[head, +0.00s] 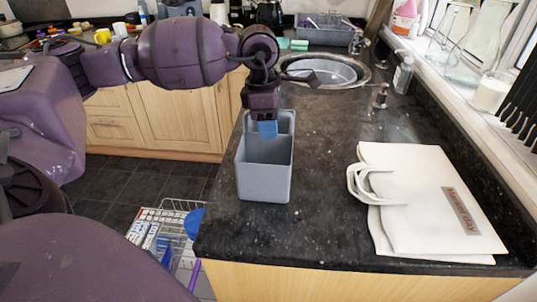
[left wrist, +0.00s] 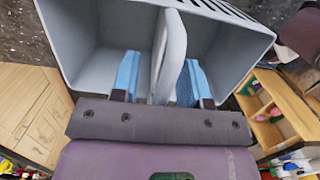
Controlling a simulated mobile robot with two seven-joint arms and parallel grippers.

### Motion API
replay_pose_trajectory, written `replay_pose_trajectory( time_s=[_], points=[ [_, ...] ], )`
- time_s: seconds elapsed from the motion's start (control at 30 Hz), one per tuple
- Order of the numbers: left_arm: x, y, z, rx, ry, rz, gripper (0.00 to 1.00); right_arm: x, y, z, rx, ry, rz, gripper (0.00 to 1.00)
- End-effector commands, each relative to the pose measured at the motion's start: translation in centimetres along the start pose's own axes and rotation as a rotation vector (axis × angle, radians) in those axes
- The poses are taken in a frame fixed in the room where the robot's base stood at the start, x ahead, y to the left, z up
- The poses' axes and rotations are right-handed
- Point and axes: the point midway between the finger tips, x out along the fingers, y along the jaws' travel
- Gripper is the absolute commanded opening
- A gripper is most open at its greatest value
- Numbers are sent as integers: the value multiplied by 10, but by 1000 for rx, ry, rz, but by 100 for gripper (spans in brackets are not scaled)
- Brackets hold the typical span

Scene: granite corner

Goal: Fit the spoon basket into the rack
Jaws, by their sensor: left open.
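The grey spoon basket (head: 264,183) stands upright on the dark counter, near its left edge. In the left wrist view the basket (left wrist: 85,50) fills the upper middle. My left gripper (head: 267,128) points down at the basket's far part. Its blue-padded fingers (left wrist: 163,78) are open, one on each side of the basket's upright middle piece, with gaps visible; I cannot tell whether either touches. A white wire rack (head: 166,216) is low at the counter's left, partly hidden by the counter edge and my body. My right gripper is out of view.
A cream folded bag (head: 425,195) lies on the right of the counter (head: 325,170). A round sink (head: 325,72) and a grey dish drainer (head: 328,32) are behind. A blue item (head: 194,223) and boxes are in the wire rack.

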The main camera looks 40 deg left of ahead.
Motion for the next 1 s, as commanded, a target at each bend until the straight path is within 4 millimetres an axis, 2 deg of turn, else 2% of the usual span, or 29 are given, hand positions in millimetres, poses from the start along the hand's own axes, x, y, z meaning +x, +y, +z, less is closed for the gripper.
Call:
replay_pose_trajectory(
  time_s=[0.07, 0.33, 0.77, 1.0],
  points=[
    [0, 0, 0, 0, 0, 0, 40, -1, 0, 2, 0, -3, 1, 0],
    [0, 0, 0, 0, 0, 0, 0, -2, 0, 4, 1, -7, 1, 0],
    [-1, 0, 0, 0, -1, 1, 0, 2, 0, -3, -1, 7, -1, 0],
    [-21, 1, 3, 0, -4, 5, 0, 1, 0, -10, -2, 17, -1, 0]
  ],
)
